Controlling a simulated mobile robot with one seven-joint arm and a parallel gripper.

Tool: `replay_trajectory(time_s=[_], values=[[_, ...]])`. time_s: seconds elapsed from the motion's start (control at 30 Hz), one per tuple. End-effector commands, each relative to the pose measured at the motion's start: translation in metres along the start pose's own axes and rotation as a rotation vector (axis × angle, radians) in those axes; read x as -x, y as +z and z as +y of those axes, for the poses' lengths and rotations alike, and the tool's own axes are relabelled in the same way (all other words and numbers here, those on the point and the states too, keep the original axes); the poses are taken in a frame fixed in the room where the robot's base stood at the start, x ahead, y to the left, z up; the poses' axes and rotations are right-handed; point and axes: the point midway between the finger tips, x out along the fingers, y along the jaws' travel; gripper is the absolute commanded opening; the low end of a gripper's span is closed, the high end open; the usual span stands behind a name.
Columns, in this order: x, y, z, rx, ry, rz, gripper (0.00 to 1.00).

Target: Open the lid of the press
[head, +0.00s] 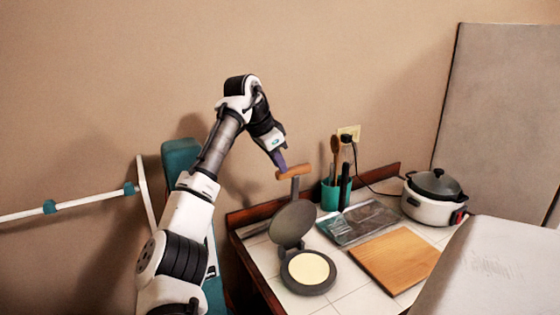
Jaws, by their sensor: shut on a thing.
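The press (308,288) stands on the tiled counter, a dark round base with a pale flat disc (308,268) on it. Its dark round lid (292,223) is raised and tilted back above the base. A wooden handle (295,172) sits at the top of a grey stem on the lid. My gripper (280,166) is shut on the wooden handle at its left part. The fingertips are small and partly hidden here.
A wooden board (397,259) and a clear-wrapped packet (357,222) lie right of the press. A teal utensil cup (330,194) and a white cooker (432,203) stand behind. A raised wooden edge (240,216) borders the counter.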

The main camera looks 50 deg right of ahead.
Motion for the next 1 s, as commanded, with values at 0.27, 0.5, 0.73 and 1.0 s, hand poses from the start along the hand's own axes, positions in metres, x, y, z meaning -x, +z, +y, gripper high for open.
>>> replay_trajectory(time_s=[0.27, 0.5, 0.73, 1.0], values=[[-0.034, 0.024, -0.005, 0.041, 0.032, -0.058, 0.00], [-0.034, 0.024, -0.005, 0.039, 0.032, -0.058, 0.45], [-0.033, 0.024, -0.005, 0.036, 0.032, -0.058, 0.45], [-0.002, 0.022, -0.002, 0.030, 0.024, -0.048, 0.45]])
